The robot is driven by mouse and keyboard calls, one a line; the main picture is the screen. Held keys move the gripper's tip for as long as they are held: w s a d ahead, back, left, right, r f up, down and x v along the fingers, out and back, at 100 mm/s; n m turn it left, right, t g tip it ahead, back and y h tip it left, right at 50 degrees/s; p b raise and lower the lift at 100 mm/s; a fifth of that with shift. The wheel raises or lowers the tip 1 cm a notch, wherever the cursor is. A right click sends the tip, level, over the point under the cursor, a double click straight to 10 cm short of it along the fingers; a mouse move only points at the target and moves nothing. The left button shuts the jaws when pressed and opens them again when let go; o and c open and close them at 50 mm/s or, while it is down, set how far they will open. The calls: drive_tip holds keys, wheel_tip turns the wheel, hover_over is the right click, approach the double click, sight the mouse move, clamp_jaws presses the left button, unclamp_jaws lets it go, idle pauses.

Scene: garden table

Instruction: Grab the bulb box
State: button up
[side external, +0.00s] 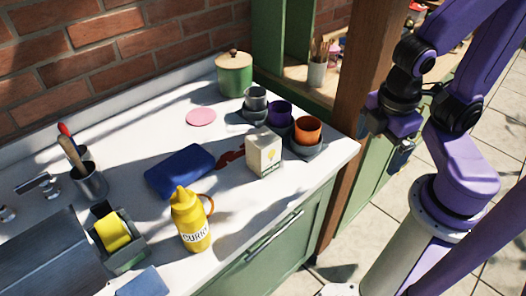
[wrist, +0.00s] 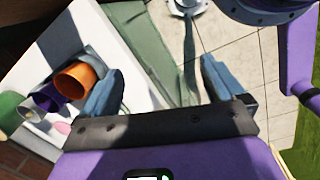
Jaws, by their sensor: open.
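The bulb box (side external: 264,152) is a small cream carton with a light-bulb picture on its front. It stands upright on the white worktop in the side external view, near the front edge, just left of the orange cup (side external: 308,130). I cannot make out the box in the wrist view. My gripper (side external: 401,152) is off to the right of the worktop, beyond the wooden post, and well apart from the box. In the wrist view my gripper (wrist: 162,72) has its two blue-grey fingers wide apart with nothing between them.
A purple cup (side external: 279,113) and a grey cup (side external: 255,98) stand behind the box. The wooden post (side external: 357,105) rises between my gripper and the worktop.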

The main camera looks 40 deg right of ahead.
wheel_tip(320, 180, down, 2)
drive_tip(key=w+n+t+h, duration=0.2)
drive_tip(key=n+h, duration=0.1)
drive_tip(key=n, duration=0.2)
drive_tip(key=n+t+y, duration=0.3)
drive_tip(key=n+t, duration=0.8)
drive_tip(key=n, duration=0.5)
approach(273, 152)
drive_tip(key=x, duration=0.6)
drive_tip(key=shift+w+d+f, duration=0.1)
drive_tip(key=shift+w+f, duration=0.05)
drive_tip(key=shift+w, duration=0.15)
drive_tip(key=shift+a+x, duration=0.1)
drive_tip(key=shift+x, duration=1.55)
drive_tip(key=shift+a+x, duration=0.15)
drive_tip(key=shift+x, duration=1.5)
drive_tip(key=c, duration=1.1)
